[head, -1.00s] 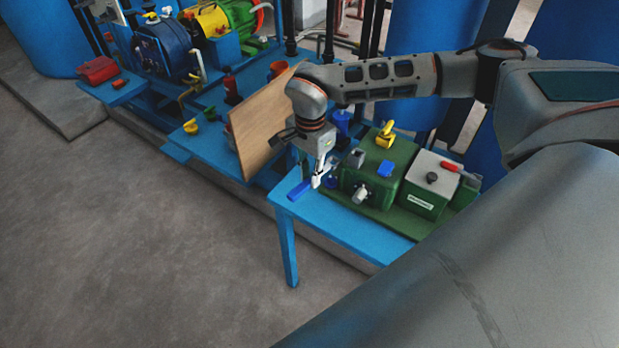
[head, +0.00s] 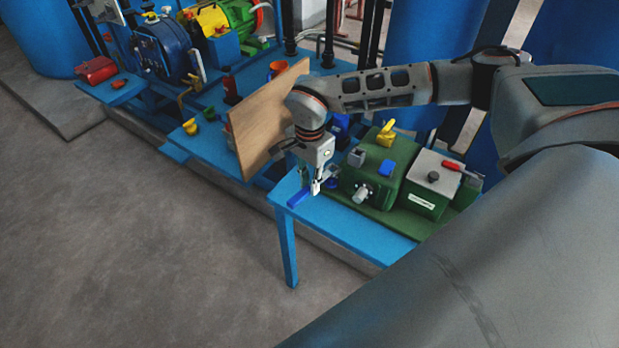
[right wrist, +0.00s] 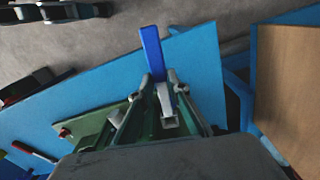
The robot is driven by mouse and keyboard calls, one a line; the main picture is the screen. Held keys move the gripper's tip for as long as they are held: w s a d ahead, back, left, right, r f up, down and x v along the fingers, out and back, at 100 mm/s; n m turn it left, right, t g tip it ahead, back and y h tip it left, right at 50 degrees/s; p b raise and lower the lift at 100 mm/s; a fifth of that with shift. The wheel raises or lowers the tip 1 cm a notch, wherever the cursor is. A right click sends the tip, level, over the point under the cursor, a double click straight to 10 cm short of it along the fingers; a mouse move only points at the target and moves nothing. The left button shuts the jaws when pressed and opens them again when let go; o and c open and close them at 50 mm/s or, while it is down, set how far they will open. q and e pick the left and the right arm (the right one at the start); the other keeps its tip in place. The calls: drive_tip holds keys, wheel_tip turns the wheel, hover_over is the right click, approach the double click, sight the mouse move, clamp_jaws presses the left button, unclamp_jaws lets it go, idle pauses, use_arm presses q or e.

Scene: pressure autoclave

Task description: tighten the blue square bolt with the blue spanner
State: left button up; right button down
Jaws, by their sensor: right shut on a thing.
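The blue spanner (head: 299,198) shows its handle near the left end of the blue table; it also shows in the right wrist view (right wrist: 152,52), pointing away from the camera. My right gripper (head: 314,188) points down and is shut on the spanner (right wrist: 155,80). I cannot tell for sure which is the square bolt. My left gripper is not in view.
The green casing (head: 378,180) carries a yellow handle (head: 386,133) and a grey cylinder (head: 362,193). A wooden board (head: 260,125) stands close left of my arm. The blue table's front strip (head: 345,222) is clear.

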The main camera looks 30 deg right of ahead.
sight(309, 188)
drive_tip(key=shift+f+b, duration=0.45)
drive_tip(key=shift+f, duration=0.85)
drive_tip(key=shift+p, duration=0.85)
idle(0.9)
drive_tip(key=shift+f+b, duration=0.6)
drive_tip(key=shift+f, duration=0.65)
drive_tip(key=c, duration=1.8)
unclamp_jaws()
drive_tip(key=shift+c, duration=0.2)
wheel_tip(309, 188, up, 12)
drive_tip(key=shift+r, duration=0.1)
